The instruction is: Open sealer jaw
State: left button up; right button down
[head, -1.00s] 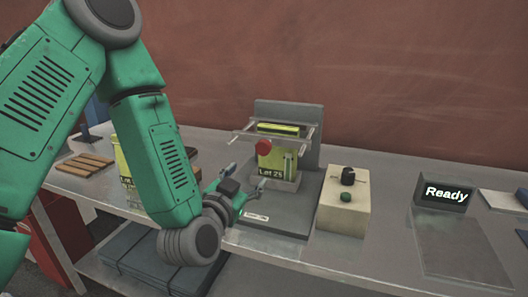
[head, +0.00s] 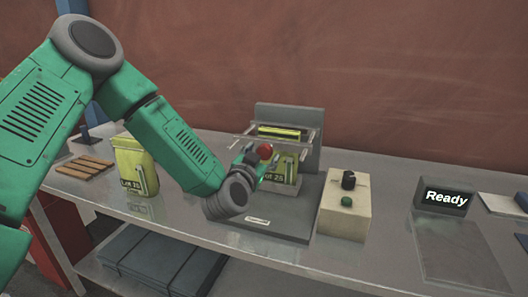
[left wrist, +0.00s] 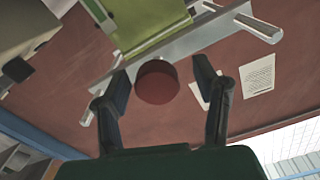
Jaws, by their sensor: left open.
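The sealer (head: 283,213) stands on the bench with a grey upright plate and metal jaw bars (head: 308,134). A yellow-green pouch (head: 287,167) marked Lot 25 sits in it, partly hidden by my left gripper. A red knob (head: 265,151) is at the front of the jaw. My left gripper (head: 262,160) is at the knob, its fingers overlapping it in the head view. In the left wrist view the red knob (left wrist: 157,82) lies between the two open fingers of my left gripper (left wrist: 162,85), with gaps on both sides. My right gripper is not in view.
A display (head: 444,196) reads Ready. Another yellow-green pouch (head: 135,165) stands at left, near wooden slats (head: 85,166).

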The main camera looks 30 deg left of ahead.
pick_arm(q)
jog(key=shift+w+a, duration=0.15)
jog(key=shift+w, duration=0.35)
jog(key=shift+d+r, duration=0.1)
jog(key=shift+d, duration=0.3)
jog(key=c, duration=1.2)
grip_shut()
jog(key=shift+s+a, duration=0.1)
jog(key=shift+s, duration=0.25)
jog(key=shift+s+p, duration=0.3)
jog(key=shift+s, duration=0.1)
jog(key=shift+s+d, duration=0.2)
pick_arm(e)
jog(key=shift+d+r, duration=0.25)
pick_arm(q)
jog(key=o, duration=1.2)
grip_release()
jog(key=shift+w+a+f, duration=0.1)
jog(key=shift+w+f, duration=0.05)
jog(key=shift+f, duration=0.05)
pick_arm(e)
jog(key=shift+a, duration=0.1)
